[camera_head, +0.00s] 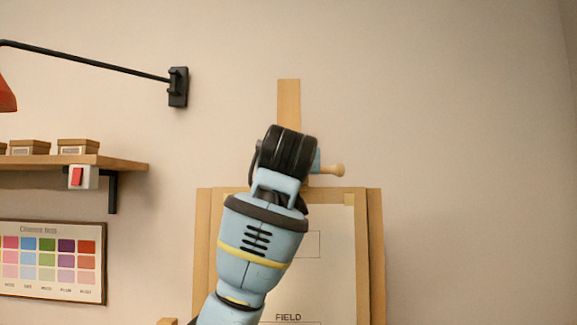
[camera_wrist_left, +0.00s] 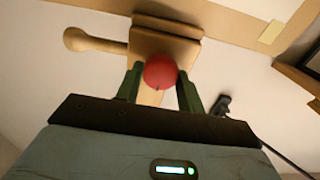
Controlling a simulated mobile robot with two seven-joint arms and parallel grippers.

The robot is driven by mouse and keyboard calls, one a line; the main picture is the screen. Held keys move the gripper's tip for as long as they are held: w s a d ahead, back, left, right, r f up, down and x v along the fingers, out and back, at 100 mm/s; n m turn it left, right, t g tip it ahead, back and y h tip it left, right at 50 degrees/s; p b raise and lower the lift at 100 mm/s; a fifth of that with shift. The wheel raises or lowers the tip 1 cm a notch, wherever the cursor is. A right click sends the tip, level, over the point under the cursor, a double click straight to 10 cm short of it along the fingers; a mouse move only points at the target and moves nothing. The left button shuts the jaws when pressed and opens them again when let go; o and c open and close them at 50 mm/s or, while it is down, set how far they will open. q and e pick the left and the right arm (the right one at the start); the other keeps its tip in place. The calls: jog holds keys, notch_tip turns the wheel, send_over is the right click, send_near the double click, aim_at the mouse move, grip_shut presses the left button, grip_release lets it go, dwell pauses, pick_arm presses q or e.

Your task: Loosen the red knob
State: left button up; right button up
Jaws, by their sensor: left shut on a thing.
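The red knob (camera_head: 0,0) is not visible in the head view, where my left arm covers it. In the left wrist view the red knob (camera_wrist_left: 160,70) is round and sits in front of a wooden block (camera_wrist_left: 165,43) on the easel. My left gripper (camera_wrist_left: 159,80) has its two dark green fingers on either side of the knob, shut on it. A wooden handle (camera_wrist_left: 88,41) sticks out from the block; it also shows in the head view (camera_head: 328,170), to the right of my wrist. My right gripper is not in view.
The wooden easel (camera_head: 376,255) holds a pale sheet marked FIELD (camera_head: 330,285). At left are a shelf (camera_head: 110,161) with small boxes, a red switch (camera_head: 77,178), a colour chart (camera_head: 50,262) and a black wall-mounted lamp arm (camera_head: 90,58). The wall right of the easel is clear.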

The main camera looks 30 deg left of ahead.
pick_arm(q)
jog(key=shift+m, duration=0.3)
jog(key=shift+d+m+h, duration=0.1)
jog(key=shift+m+h, duration=0.35)
jog(key=shift+m, duration=3.6)
jog(key=shift+m+h, duration=0.45)
jog(key=shift+m, duration=3.6)
jog(key=o, duration=1)
jog(key=shift+c, duration=0.2)
